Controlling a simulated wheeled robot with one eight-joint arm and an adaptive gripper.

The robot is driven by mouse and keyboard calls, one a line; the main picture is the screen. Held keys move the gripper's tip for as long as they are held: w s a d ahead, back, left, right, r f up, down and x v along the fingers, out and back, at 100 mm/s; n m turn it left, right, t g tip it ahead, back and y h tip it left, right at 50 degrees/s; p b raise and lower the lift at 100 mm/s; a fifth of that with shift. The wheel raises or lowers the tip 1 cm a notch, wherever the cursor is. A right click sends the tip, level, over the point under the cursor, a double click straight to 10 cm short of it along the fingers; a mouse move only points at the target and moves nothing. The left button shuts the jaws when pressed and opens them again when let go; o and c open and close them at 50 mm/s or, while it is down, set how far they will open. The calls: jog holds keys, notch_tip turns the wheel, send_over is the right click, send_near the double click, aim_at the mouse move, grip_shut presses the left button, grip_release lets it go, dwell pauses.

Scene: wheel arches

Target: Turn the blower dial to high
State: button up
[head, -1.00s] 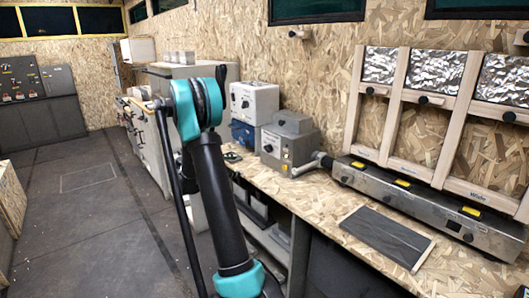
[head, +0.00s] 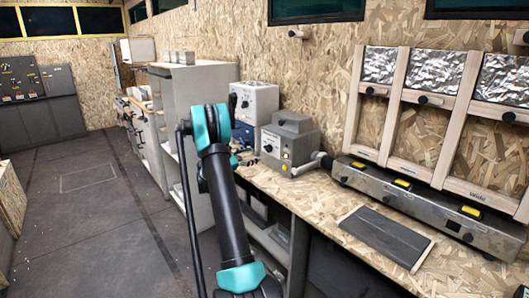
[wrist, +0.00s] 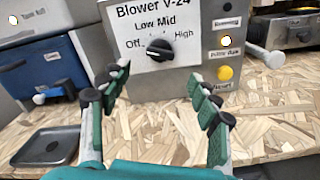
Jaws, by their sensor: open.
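The blower box is a grey metal box (head: 298,128) on the wooden bench in the head view. In the wrist view its white label (wrist: 128,28) reads "Blower V-24" with Off, Low, Mid and High. The black dial (wrist: 160,48) sits on this label, left of "High". I cannot tell clearly which setting its pointer marks. My gripper (wrist: 162,78) is open and empty, its green-padded fingers either side of the dial in the picture. The dial shows beyond the fingertips, and no contact is visible. In the head view the gripper is hidden behind my arm.
A yellow button (wrist: 225,72) and small labels are right of the dial. A blue box (wrist: 35,75) and a dark tray (wrist: 47,147) lie to the left. A metal burner unit (head: 420,195) and dark mat (head: 387,234) occupy the bench's right.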

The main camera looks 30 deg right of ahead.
aim_at(268, 149)
jog(key=d, duration=0.8)
jog(key=shift+w+d, duration=0.35)
jog(key=shift+c, duration=0.2)
jog(key=c, duration=1.1)
